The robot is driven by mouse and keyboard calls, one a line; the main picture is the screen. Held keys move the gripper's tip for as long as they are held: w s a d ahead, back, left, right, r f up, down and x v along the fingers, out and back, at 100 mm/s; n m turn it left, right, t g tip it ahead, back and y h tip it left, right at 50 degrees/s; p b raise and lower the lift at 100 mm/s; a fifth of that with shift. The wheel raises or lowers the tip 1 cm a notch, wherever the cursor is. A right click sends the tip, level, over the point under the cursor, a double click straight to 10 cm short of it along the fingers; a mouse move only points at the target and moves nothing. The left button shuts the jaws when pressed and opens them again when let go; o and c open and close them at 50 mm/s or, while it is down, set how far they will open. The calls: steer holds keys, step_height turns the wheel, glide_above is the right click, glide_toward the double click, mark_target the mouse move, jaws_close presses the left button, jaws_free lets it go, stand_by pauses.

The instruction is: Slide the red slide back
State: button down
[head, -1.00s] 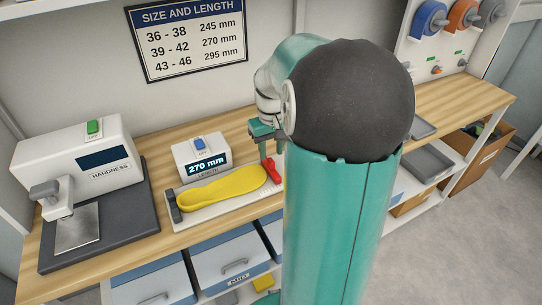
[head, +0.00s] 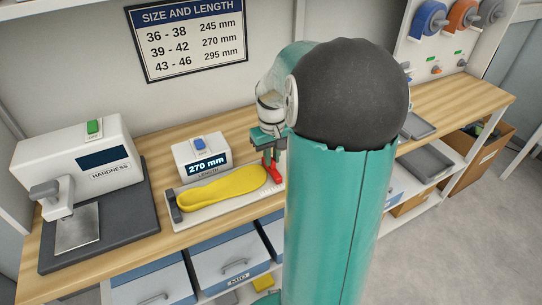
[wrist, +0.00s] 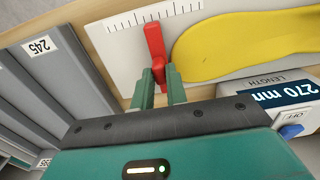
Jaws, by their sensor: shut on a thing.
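The red slide (head: 273,172) stands at the right end of the length gauge (head: 232,206), by the toe of the yellow insole (head: 225,189). It also shows in the wrist view (wrist: 155,42), running up between my fingers. My gripper (wrist: 160,78) is shut on the near end of the red slide. In the head view my gripper (head: 271,154) comes down onto the slide from above, partly hidden by my arm. The insole lies flat on the gauge, and the gauge display (head: 208,164) reads 270 mm.
The hardness tester (head: 75,165) stands on the bench at the left. Drawers (head: 228,258) sit below the bench. Grey trays (head: 425,162) and a cardboard box (head: 480,155) are at the right. My arm hides the bench's middle right.

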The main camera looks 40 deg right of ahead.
steer(key=d, duration=0.2)
steer(key=s+d, duration=0.1)
steer(key=d, duration=0.1)
steer(key=s+d, duration=0.1)
steer(key=d, duration=0.1)
steer(key=shift+d, duration=0.25)
steer(key=c, duration=1.4)
jaws_free()
steer(key=shift+d, duration=0.15)
step_height(320, 180, up, 14)
steer(key=shift+a, duration=0.25)
